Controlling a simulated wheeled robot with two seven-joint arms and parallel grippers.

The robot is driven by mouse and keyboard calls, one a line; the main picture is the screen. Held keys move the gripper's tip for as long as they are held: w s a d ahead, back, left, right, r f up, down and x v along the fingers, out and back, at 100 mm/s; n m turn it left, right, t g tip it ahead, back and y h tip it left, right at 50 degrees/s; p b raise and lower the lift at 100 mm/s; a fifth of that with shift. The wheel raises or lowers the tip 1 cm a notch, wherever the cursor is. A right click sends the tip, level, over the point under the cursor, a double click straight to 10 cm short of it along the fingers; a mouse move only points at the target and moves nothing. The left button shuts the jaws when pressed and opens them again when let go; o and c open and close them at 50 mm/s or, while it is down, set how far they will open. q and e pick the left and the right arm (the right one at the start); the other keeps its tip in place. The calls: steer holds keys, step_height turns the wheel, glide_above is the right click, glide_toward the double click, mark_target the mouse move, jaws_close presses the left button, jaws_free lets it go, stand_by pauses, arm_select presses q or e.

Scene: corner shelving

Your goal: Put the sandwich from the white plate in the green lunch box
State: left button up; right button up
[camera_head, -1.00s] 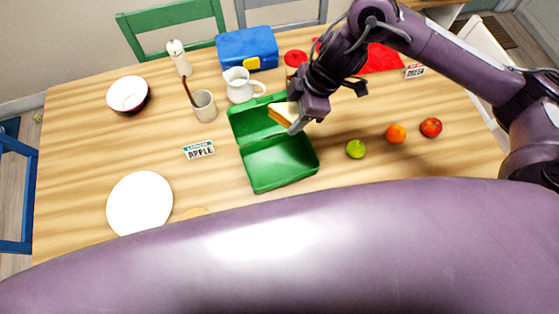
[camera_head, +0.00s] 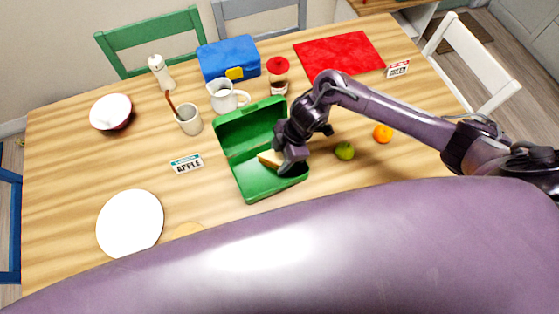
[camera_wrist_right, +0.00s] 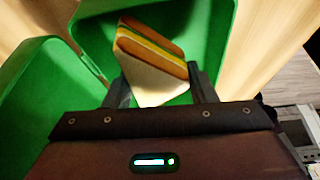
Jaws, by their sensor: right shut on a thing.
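The green lunch box (camera_head: 237,137) stands open on the table, its lid raised toward the back. My right gripper (camera_head: 280,163) is at the box's open base and is shut on the sandwich (camera_head: 266,158). In the right wrist view, the triangular sandwich (camera_wrist_right: 152,65) sits between the fingers of the gripper (camera_wrist_right: 162,88), with the green box (camera_wrist_right: 90,30) around and behind it. I cannot tell whether the sandwich touches the box floor. The white plate (camera_head: 130,223) lies empty at the table's front left. My left gripper is not in view.
A lime (camera_head: 345,151) and an orange (camera_head: 383,133) lie right of the box. A white pitcher (camera_head: 222,97), a cup (camera_head: 189,122) and a red-lidded jar (camera_head: 278,80) stand behind it. A blue lunch box (camera_head: 222,61) is farther back.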

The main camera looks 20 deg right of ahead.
mark_target(279, 163)
steer(key=shift+f, duration=1.9)
steer(key=shift+f, duration=0.15)
steer(key=o, duration=0.6)
steer(key=v, duration=1.2)
